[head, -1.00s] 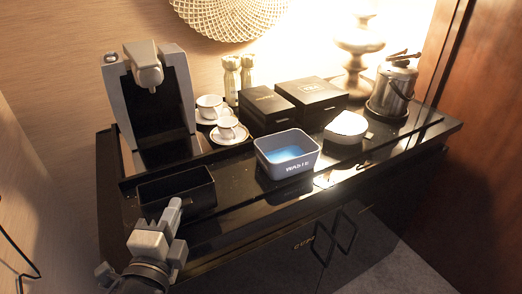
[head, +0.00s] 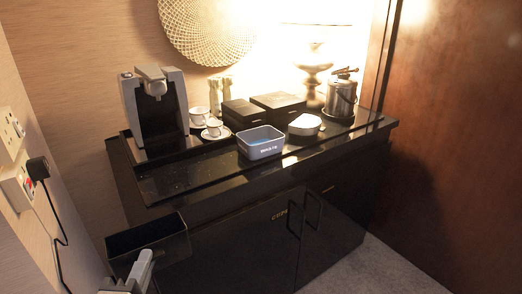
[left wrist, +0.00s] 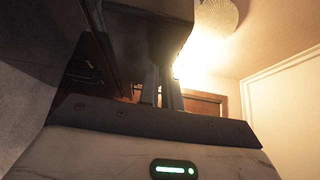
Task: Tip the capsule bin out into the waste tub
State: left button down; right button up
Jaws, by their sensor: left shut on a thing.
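The capsule bin (head: 150,243) is a black open-topped box at the lower left of the head view, in front of the counter's front edge and roughly upright. My left gripper (head: 145,262) is shut on its near side. In the left wrist view the bin's dark underside (left wrist: 150,25) is above the fingers (left wrist: 163,88). The inside of the bin is too dark to read. The waste tub (head: 262,149) is a grey box with a blue inside and "WASTE" on its front. It stands on the counter, apart from the bin, farther back and right. My right gripper is out of view.
The black tray (head: 185,178) is bare at front left. A wall socket with plug (head: 37,168) is at left.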

aim_at(257, 142)
jog(key=k, duration=0.1)
jog(key=z, duration=1.2)
jog(key=i, duration=1.15)
jog(key=u, duration=1.65)
